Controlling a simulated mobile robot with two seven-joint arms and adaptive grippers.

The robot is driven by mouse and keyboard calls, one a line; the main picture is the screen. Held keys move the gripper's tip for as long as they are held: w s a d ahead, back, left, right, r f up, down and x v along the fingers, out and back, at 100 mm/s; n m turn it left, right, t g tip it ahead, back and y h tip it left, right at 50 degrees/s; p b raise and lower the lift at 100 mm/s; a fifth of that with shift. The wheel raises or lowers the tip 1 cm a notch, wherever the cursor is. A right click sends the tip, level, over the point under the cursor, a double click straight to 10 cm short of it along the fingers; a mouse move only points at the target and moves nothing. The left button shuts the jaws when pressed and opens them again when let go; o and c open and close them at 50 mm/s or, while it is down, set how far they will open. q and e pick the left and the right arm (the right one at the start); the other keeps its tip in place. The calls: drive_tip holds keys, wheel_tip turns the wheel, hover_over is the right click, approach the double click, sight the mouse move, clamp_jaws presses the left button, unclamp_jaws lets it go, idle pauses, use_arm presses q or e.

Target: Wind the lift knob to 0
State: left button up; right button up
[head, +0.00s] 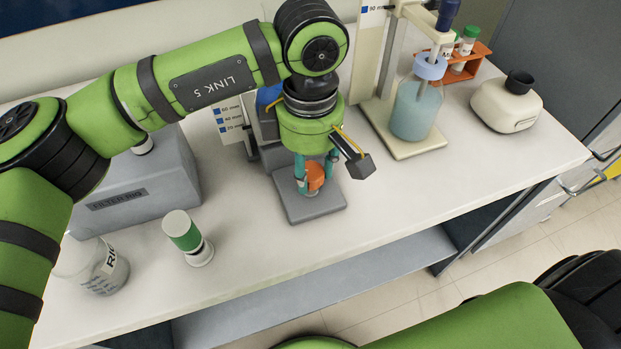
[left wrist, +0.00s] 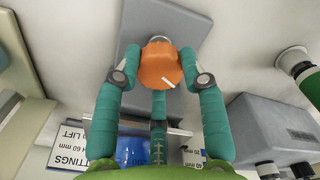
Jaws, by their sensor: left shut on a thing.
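The orange lift knob (head: 315,176) stands above the grey foot plate (head: 318,208) of a lift at the middle of the bench. In the left wrist view the knob (left wrist: 158,60) shows a short white pointer line near its lower right edge. My left gripper (head: 313,181) reaches down from above and is shut on the knob, with teal fingers on either side of it. In the left wrist view a third finger lies below the knob. A scale card with blue marks (head: 230,122) stands behind, partly hidden by my arm. My right gripper is out of view.
A grey filter box (head: 150,185), a green-and-white cylinder (head: 187,238) and a labelled bottle (head: 100,268) stand to the left. A stand with a blue-green bottle (head: 416,110), an orange tube rack (head: 468,62) and a cream flask (head: 505,105) stand to the right. The front right bench top is clear.

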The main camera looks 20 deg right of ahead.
use_arm(q)
drive_tip(key=n+b, duration=0.1)
drive_tip(key=n, duration=0.1)
drive_tip(key=n+b, duration=0.1)
drive_tip(key=b, duration=0.1)
drive_tip(key=shift+f+n+b, duration=0.3)
drive_tip(key=shift+n, duration=0.1)
drive_tip(key=n+b, duration=0.2)
drive_tip(key=n, duration=0.1)
drive_tip(key=shift+n+b, duration=0.3)
drive_tip(key=shift+b, duration=0.1)
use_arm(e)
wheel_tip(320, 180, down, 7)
use_arm(q)
drive_tip(key=n+b, duration=0.3)
drive_tip(key=n, duration=0.2)
drive_tip(key=shift+r+n, duration=0.15)
drive_tip(key=shift+n, duration=0.25)
drive_tip(key=shift+n+b, duration=0.4)
drive_tip(key=shift+n, duration=0.2)
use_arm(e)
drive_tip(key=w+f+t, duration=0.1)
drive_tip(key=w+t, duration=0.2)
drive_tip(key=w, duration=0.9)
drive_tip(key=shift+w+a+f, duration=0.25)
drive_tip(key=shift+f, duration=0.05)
use_arm(q)
drive_tip(key=shift+n, duration=0.3)
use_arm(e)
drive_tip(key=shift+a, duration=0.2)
